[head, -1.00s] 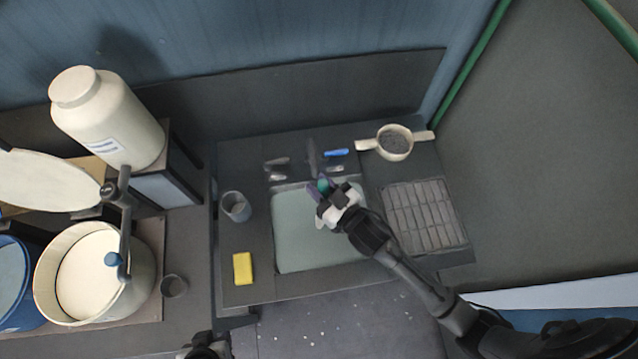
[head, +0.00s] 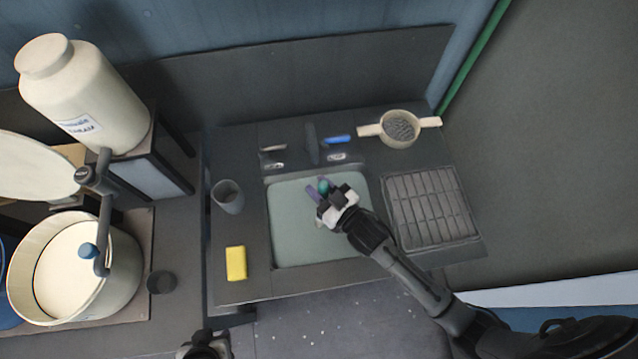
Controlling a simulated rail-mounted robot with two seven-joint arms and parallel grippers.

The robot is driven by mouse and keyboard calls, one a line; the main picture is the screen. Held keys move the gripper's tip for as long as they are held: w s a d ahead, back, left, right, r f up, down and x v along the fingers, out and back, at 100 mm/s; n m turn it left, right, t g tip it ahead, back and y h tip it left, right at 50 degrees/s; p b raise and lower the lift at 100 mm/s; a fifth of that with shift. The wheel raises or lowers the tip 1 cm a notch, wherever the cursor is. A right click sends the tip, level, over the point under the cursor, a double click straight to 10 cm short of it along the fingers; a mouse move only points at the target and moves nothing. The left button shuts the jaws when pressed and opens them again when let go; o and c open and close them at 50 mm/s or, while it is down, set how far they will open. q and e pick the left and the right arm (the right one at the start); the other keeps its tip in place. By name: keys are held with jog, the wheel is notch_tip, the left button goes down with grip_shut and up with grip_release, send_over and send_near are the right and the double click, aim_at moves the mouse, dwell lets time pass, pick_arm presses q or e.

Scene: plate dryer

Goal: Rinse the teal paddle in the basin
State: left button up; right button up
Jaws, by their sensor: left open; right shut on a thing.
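The basin (head: 290,235) is a pale grey-green sink set in the dark counter. My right gripper (head: 323,190) is over the upper middle of the basin, shut on the teal paddle (head: 324,185). Only a small rounded teal bit of the paddle shows between the fingers; the rest is hidden. I cannot tell whether it touches the basin floor, and no water is clearly visible. My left gripper (head: 205,346) is at the bottom edge, left of centre, partly cut off, open and away from the basin.
A faucet (head: 311,145) with two handles stands behind the basin. A yellow sponge (head: 236,263) and grey cup (head: 228,197) lie to the left. A drying rack (head: 432,208) and a two-handled strainer (head: 399,128) are right. A big jar (head: 85,95) and tub (head: 120,270) stand far left.

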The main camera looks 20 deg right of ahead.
jog(key=shift+f+b, duration=1.05)
jog(key=shift+f, duration=0.9)
